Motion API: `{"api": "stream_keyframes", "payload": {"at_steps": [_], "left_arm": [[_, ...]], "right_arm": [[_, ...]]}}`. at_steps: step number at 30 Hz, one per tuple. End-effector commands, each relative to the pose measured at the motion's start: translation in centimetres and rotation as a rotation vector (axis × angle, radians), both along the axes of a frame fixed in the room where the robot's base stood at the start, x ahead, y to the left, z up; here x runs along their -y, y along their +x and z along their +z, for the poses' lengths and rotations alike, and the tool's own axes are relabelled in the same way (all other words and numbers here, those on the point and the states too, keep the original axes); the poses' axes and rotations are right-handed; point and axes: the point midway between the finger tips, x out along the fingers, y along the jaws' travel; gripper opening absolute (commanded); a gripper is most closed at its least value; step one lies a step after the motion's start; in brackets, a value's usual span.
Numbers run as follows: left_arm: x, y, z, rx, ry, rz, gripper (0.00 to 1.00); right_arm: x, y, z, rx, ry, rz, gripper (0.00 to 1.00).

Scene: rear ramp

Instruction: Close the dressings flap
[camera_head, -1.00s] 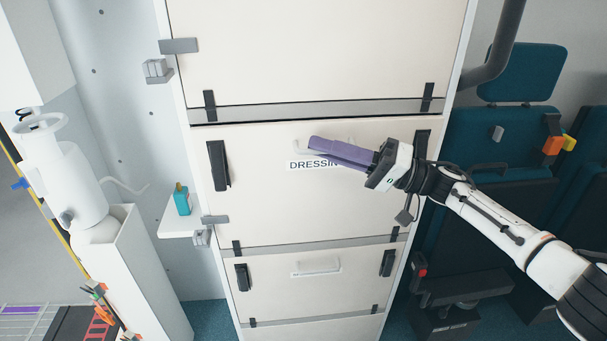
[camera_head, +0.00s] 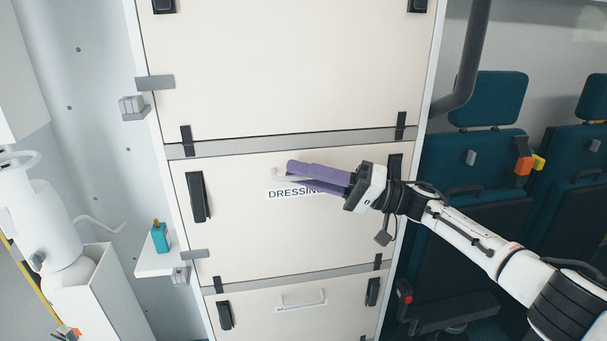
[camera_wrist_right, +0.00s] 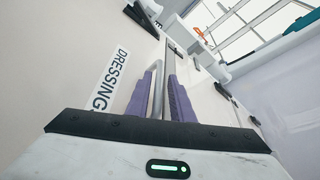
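The dressings flap (camera_head: 240,225) is a cream panel with a "DRESSINGS" label (camera_head: 283,194), in the middle of the cabinet in the head view. It looks flush or nearly flush with the cabinet; a small gap cannot be ruled out. My right gripper (camera_head: 288,172) reaches in from the right, its purple fingers in front of the flap just above the label. In the wrist view, the pale bar handle (camera_wrist_right: 157,88) runs between the fingers, with some space beside it, so the gripper looks open around it. The fingers hide most of the handle in the head view. My left gripper is out of view.
Another cream flap (camera_head: 265,310) with its own handle lies below, and a large panel (camera_head: 290,70) above. A small shelf (camera_head: 160,265) with a teal bottle (camera_head: 160,238) stands to the left. Teal seats (camera_head: 490,130) are on the right, behind my arm.

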Motion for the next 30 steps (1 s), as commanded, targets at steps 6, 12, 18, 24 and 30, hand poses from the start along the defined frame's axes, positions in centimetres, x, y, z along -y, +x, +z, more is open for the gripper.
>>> {"api": "stream_keyframes", "payload": {"at_steps": [6,12,18,24,30], "left_arm": [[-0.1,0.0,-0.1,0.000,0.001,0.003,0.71],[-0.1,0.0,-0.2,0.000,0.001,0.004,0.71],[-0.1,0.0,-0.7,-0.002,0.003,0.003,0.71],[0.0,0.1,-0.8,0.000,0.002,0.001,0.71],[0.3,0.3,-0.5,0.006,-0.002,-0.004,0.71]], "right_arm": [[0.1,0.2,-0.6,-0.008,-0.008,-0.010,0.28],[1.8,-0.1,-1.0,-0.009,-0.009,-0.014,0.28],[5.7,-1.1,-1.6,-0.004,-0.005,-0.009,0.28],[8.7,-1.8,-2.0,-0.001,-0.002,-0.005,0.28],[10.0,-2.2,-2.1,0.001,0.001,-0.002,0.28]]}}
